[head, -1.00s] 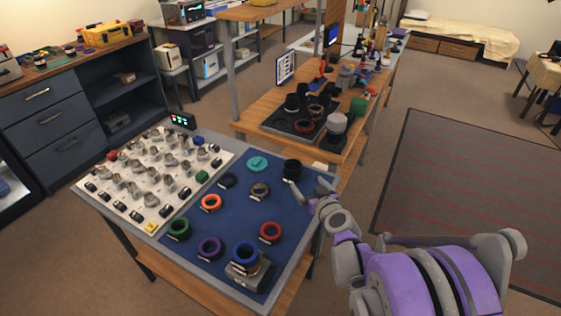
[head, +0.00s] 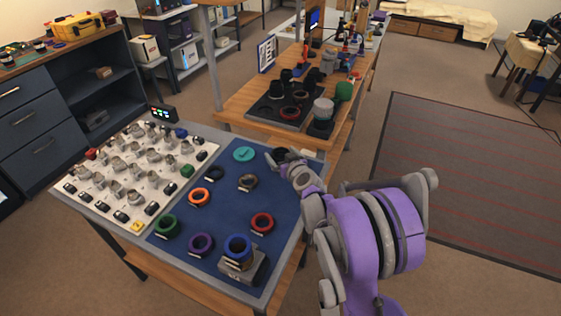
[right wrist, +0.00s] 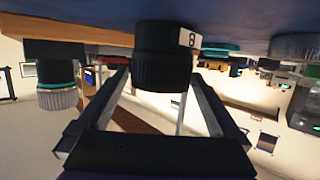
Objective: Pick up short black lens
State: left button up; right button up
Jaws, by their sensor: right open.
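A short black lens (head: 279,153) stands at the back right of the blue mat (head: 215,222), partly hidden by my right gripper (head: 275,163). In the right wrist view, which looks upside down, the black lens (right wrist: 162,62) has a ribbed barrel and a white label with a dark mark like an 8. My right gripper (right wrist: 160,88) is open there, its two fingers reaching up on either side of the lens. I cannot tell whether either finger touches it. My left gripper is out of view.
The mat also holds a teal disc (head: 244,154), a black ring (head: 209,173), an orange ring (head: 199,198), a red ring (head: 262,222) and a blue ring (head: 238,247). A white board (head: 100,205) with several small parts lies left. A wooden bench (head: 235,100) stands behind.

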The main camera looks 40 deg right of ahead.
jog(key=shift+w+f, duration=0.1)
jog(key=shift+w, duration=0.15)
jog(key=c, duration=1.5)
